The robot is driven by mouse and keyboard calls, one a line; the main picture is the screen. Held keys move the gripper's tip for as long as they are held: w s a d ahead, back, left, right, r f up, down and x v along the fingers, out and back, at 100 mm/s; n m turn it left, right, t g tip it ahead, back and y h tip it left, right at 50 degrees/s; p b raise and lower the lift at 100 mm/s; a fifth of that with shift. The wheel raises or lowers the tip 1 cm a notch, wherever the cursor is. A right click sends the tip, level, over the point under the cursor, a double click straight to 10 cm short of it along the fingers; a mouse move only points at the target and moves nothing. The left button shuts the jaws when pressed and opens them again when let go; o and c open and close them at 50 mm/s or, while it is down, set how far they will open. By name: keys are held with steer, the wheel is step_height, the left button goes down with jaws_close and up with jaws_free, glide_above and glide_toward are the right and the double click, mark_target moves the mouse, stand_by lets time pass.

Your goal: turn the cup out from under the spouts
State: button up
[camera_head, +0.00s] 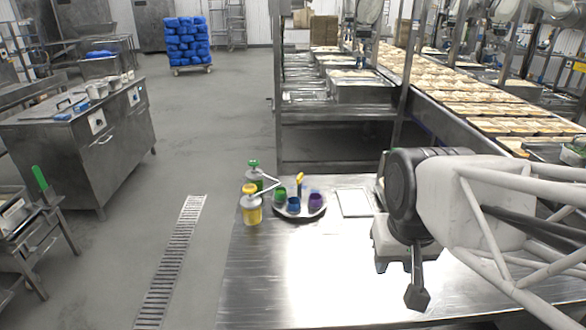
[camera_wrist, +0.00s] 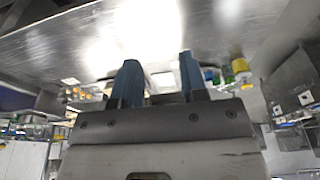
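A round grey turntable (camera_head: 299,214) stands on the steel table, carrying a green cup (camera_head: 280,194), a blue cup (camera_head: 294,206) and a purple cup (camera_head: 316,200). A yellow upright piece (camera_head: 294,180) rises at its back. Left of it stand a green-topped pump bottle (camera_head: 254,172) and a yellow-topped pump bottle (camera_head: 251,205); their spouts reach toward the turntable's left side. Which cup is under them is unclear. My gripper (camera_head: 417,296) hangs to the right, well apart from the cups. In the wrist view its blue fingers (camera_wrist: 158,66) are spread with nothing held.
A flat pale square plate (camera_head: 354,203) lies right of the turntable. The front of the steel table (camera_head: 300,275) is bare. A dark post (camera_head: 278,110) and shelving stand behind the table; a conveyor of filled trays (camera_head: 480,105) runs at the right.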

steer(key=w+a+r+m, duration=0.1)
steer(key=w+a+r, duration=0.15)
steer(key=w, duration=1.05)
steer(key=m+g, duration=0.3)
glide_above(300, 175)
steer(key=f, duration=1)
steer(key=shift+s+f, duration=0.2)
steer(key=shift+s, duration=0.2)
steer(key=shift+w+f, duration=0.15)
steer(key=shift+w, duration=0.1)
steer(key=shift+f, duration=0.15)
steer(key=shift+f, duration=3.8)
jaws_close()
